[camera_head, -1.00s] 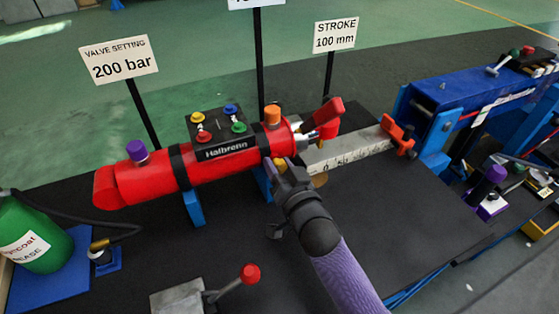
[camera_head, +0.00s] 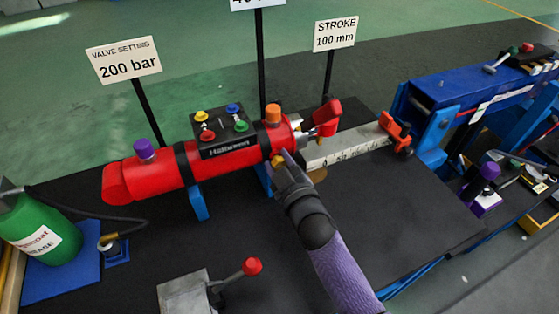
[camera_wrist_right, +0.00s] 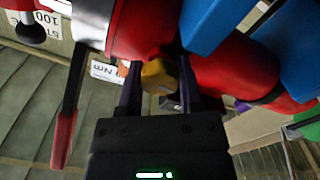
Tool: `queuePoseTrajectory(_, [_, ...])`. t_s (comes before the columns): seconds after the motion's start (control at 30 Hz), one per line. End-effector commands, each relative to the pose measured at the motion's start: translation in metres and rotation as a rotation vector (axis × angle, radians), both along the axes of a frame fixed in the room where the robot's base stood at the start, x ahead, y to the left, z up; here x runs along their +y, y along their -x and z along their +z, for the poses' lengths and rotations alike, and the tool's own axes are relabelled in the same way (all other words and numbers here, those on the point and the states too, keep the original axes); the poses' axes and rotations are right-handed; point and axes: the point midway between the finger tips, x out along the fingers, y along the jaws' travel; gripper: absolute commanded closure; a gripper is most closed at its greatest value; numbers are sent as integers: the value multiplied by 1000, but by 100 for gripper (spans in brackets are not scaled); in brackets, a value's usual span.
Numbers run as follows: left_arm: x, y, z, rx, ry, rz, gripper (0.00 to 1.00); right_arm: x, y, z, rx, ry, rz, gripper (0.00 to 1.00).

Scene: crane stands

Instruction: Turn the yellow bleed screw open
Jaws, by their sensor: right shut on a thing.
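The yellow bleed screw (camera_head: 278,160) sits on the near side of the red cylinder (camera_head: 230,158), close to its right end. In the right wrist view the screw (camera_wrist_right: 158,76) is a yellow knob against the red cylinder body. My right gripper (camera_head: 284,163) reaches in from the front, at the screw. Its two fingers (camera_wrist_right: 158,85) stand on either side of the knob and are shut on it. The fingers partly hide the screw in the head view. My left gripper is not in view.
A lever with a red knob (camera_head: 252,266) stands in front on the dark bench. A green bottle (camera_head: 38,235) is at the left. Signs on posts stand behind, one reading 200 bar (camera_head: 125,60). A ruled bar (camera_head: 343,147) extends right. A blue frame (camera_head: 470,90) stands at the right.

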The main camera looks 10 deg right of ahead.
Motion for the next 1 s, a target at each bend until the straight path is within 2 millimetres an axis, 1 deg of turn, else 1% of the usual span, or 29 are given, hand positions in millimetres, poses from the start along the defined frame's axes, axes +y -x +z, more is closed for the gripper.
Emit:
queuePoseTrajectory(0.2, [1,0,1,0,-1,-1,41,0,0,0,-35,175,1,100])
queuePoseTrajectory(0.5, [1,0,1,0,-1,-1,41,0,0,0,-68,347,0,100])
queuePoseTrajectory(0.73, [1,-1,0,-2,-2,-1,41,1,0,0,-80,412,0,100])
queuePoseTrajectory(1.0, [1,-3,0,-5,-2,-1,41,1,0,-1,-84,433,0,100])
